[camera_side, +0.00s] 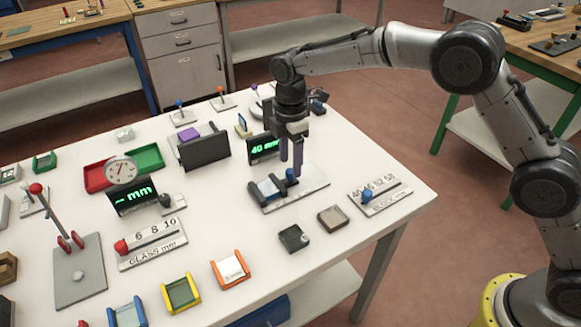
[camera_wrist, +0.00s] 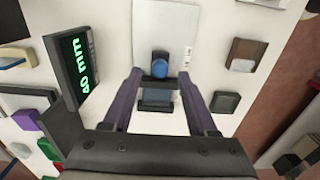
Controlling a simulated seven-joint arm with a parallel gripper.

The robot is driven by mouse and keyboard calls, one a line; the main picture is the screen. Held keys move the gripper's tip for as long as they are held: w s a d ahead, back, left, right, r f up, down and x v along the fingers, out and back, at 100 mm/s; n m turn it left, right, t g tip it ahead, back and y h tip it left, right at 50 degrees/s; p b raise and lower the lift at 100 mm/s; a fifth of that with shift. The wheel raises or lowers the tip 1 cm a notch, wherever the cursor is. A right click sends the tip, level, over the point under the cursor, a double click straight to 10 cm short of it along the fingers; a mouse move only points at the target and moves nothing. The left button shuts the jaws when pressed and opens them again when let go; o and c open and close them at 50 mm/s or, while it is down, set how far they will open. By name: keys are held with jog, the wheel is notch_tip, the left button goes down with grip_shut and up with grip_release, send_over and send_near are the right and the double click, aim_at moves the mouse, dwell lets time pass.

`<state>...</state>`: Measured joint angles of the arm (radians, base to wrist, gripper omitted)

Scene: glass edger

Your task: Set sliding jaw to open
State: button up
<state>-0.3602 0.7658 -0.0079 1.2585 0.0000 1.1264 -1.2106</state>
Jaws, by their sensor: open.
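The sliding jaw has a blue knob (camera_side: 292,175) and sits on a grey base plate (camera_side: 313,189) in the side view. In the wrist view the blue knob (camera_wrist: 159,68) is at upper centre, on a dark block. A bluish glass-like piece (camera_side: 268,188) lies beside the knob on the same fixture. My gripper (camera_side: 291,168) points down over the fixture, with its purple fingers at the knob. In the wrist view the fingers of my gripper (camera_wrist: 160,76) are apart on either side of the knob. I cannot tell whether they touch it.
A display (camera_side: 265,148) reading 40 mm stands just behind the fixture. A numbered slider (camera_side: 380,195) with a blue knob lies to the right. Two small square blocks, one dark (camera_side: 293,238) and one brown (camera_side: 333,218), lie in front. Some white table between them is clear.

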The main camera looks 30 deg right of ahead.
aim_at(286, 179)
jog(key=shift+f, duration=1.45)
grip_shut()
dwell(0.4)
